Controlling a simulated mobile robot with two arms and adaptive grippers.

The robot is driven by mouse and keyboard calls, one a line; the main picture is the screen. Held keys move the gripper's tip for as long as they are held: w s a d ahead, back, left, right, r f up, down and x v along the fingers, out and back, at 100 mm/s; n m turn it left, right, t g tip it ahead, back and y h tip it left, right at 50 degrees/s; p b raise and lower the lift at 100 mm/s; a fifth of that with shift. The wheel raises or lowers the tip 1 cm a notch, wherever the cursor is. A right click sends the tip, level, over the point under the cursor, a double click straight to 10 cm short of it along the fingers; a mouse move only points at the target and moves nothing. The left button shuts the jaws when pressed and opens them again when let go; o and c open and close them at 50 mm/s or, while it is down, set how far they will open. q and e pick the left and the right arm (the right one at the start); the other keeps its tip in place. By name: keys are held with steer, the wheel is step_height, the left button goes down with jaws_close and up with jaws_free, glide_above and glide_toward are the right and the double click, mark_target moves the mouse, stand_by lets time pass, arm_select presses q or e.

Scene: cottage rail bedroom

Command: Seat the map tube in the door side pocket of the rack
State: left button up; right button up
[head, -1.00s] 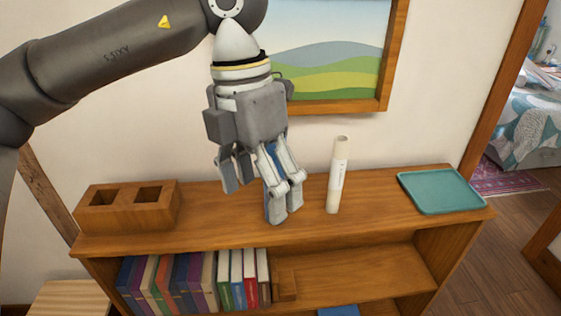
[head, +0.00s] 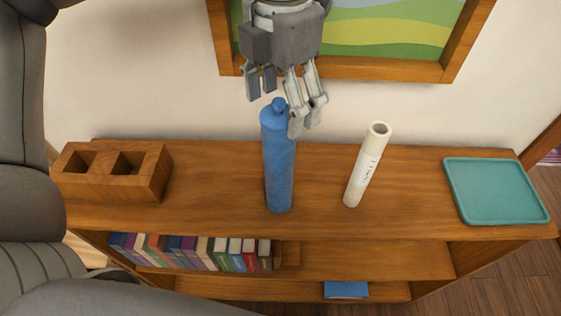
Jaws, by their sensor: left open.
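The map tube (head: 364,168) is a cream-white tube with a printed label. It stands on the shelf top (head: 215,200), right of the blue bottle (head: 278,165), and looks upright. The rack (head: 115,172) is a wooden block with two square pockets at the left end of the shelf top. Both pockets look empty; its right pocket (head: 127,163) is on the doorway side. My left gripper (head: 283,98) is open above the bottle, its fingertips near the bottle's cap and overlapping its shoulder in the picture. I cannot tell whether they touch. My right gripper is out of view.
A teal tray (head: 495,190) lies at the right end of the shelf top. Several books (head: 190,252) and a blue item (head: 346,289) sit on shelves below. A framed picture (head: 390,35) hangs on the wall behind. The shelf top is clear between tube and tray.

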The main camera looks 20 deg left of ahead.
mark_target(279, 168)
arm_select(q)
steer(key=shift+f, duration=0.5)
steer(key=shift+w+f, duration=0.1)
steer(key=shift+f, duration=0.15)
steer(key=shift+w+a+f+p, duration=0.1)
steer(key=shift+f+p, duration=0.2)
steer(key=shift+p, duration=0.1)
steer(key=f+p, duration=0.2)
steer(key=f, duration=0.2)
steer(key=shift+a, duration=0.2)
steer(key=shift+f, duration=0.4)
steer(key=shift+c, duration=0.4)
steer(key=c, duration=1.4)
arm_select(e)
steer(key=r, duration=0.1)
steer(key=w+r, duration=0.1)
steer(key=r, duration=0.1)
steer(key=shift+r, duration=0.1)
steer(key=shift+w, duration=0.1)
